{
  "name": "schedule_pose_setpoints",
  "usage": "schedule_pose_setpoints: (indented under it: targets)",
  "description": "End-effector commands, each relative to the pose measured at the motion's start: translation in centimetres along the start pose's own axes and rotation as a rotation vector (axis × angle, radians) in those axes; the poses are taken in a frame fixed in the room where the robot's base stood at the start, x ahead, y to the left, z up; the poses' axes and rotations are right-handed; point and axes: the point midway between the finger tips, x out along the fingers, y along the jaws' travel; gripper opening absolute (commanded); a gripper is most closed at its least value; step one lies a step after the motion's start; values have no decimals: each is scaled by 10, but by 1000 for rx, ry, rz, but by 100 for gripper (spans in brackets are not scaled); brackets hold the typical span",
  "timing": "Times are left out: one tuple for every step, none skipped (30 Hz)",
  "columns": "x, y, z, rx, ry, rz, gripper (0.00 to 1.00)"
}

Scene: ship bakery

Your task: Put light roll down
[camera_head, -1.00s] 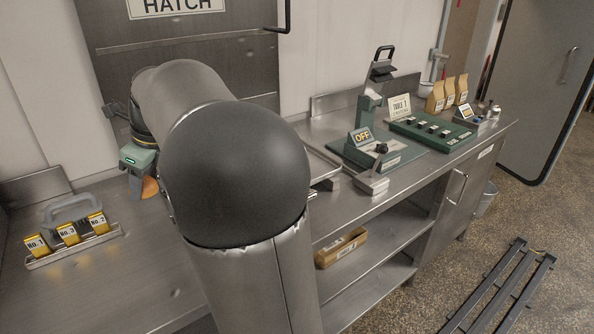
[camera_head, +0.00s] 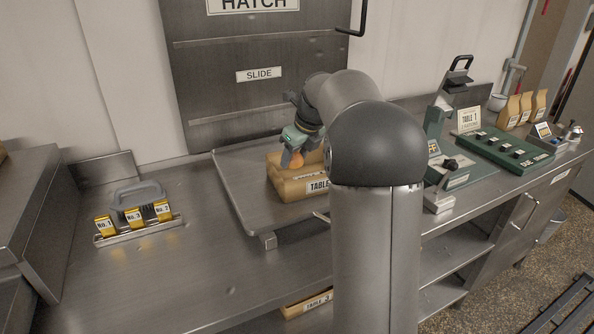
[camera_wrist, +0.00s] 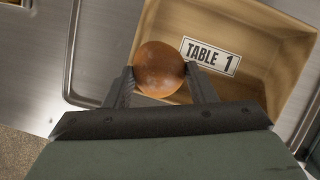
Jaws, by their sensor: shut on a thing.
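The light roll (camera_wrist: 159,69) is a round, orange-brown bun, seen in the wrist view between the two fingers of my gripper (camera_wrist: 160,82). My gripper is shut on it. In the head view my gripper (camera_head: 292,150) hangs over the tan Table 1 box (camera_head: 300,186), with the roll (camera_head: 291,160) partly visible under it. The wrist view shows the box (camera_wrist: 262,60) open, with a "TABLE 1" label on its inside. The roll appears over the box's left side; I cannot tell whether it touches the box floor.
The box stands on a metal tray (camera_head: 235,192) on the steel counter. A green scale-like device (camera_head: 436,150) stands right of my arm. A shelf below holds another box (camera_head: 306,303). The counter's left front is clear.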

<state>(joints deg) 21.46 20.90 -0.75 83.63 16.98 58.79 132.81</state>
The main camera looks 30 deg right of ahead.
Motion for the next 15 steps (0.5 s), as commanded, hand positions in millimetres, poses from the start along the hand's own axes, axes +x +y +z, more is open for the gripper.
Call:
schedule_pose_setpoints:
  targets:
    - [14,-5,0,2,6,5,29]
    - [20,-8,1,2,4,4,29]
    - [28,-11,3,2,5,3,29]
    - [33,-13,4,1,5,3,29]
    - [38,-15,5,1,5,3,29]
    - [42,-17,6,0,3,2,29]
    - [45,-18,7,0,3,2,29]
    - [47,-19,7,0,3,2,29]
    - [49,-20,7,0,3,2,29]
    - [50,-21,8,0,2,1,29]
    - [52,-22,8,0,2,1,29]
    - [54,-22,8,0,3,2,29]
    - [56,-23,8,0,3,2,29]
    - [60,-25,8,1,4,2,29]
    - [65,-27,9,1,4,2,29]
